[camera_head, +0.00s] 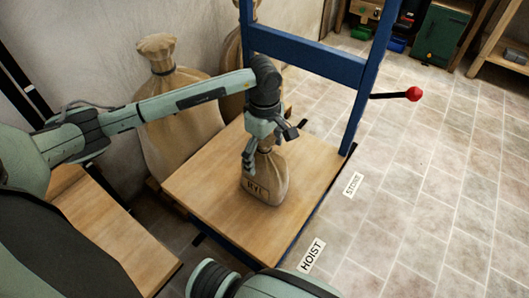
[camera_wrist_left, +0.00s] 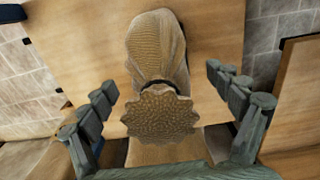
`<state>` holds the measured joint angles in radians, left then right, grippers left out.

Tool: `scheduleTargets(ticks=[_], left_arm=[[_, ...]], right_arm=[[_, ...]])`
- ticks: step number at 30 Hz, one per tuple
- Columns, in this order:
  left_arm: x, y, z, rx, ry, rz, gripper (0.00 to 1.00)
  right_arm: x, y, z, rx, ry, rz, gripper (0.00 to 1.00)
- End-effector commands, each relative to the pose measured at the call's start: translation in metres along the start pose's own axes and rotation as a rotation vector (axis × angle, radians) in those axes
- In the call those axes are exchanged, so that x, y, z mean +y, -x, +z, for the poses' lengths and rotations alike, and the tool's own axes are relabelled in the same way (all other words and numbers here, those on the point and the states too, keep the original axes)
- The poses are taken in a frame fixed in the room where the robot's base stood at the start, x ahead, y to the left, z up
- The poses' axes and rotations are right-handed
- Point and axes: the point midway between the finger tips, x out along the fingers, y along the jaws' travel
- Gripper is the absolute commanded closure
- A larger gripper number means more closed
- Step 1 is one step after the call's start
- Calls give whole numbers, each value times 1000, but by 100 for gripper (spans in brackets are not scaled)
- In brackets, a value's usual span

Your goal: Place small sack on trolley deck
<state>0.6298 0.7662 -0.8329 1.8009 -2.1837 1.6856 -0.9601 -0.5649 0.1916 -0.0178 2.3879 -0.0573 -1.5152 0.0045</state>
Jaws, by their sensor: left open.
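The small sack (camera_head: 266,180) is tan, marked with dark letters, and stands upright on the wooden trolley deck (camera_head: 210,205). My left gripper (camera_head: 268,148) is just above it, with its fingers on either side of the sack's tied neck. In the left wrist view the sack (camera_wrist_left: 158,50) shows its frilled top between the spread fingers of my left gripper (camera_wrist_left: 168,110), with gaps on both sides. The deck also shows behind it (camera_wrist_left: 80,40). My right gripper cannot be made out; only part of my right arm shows at the bottom of the head view.
A blue frame (camera_head: 310,58) rises from the deck's far edge, with a red-knobbed lever (camera_head: 413,94) to its right. Large full sacks (camera_head: 172,100) stand by the wall behind. A wooden surface (camera_head: 115,235) lies at lower left. The tiled floor at right is clear, with HOIST (camera_head: 311,256) and STONE (camera_head: 353,184) labels.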

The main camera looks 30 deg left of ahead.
Motion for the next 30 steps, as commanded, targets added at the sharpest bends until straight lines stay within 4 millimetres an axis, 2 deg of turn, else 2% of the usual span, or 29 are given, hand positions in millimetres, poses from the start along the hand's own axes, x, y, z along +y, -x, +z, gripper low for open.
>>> scheduleTargets(ticks=[6,8,21,25,30], left_arm=[[0,3,0,0,0,0,10],[1,9,0,0,0,3,10],[1,97,0,1,0,4,10],[1,113,0,0,0,3,10],[0,122,0,0,0,0,10]], right_arm=[[0,1,1,-3,0,-1,60],[0,-4,3,-6,1,-2,60],[-1,-9,6,-17,1,-3,60],[-1,-8,4,-13,1,-3,60],[0,-7,1,-8,0,-2,60]])
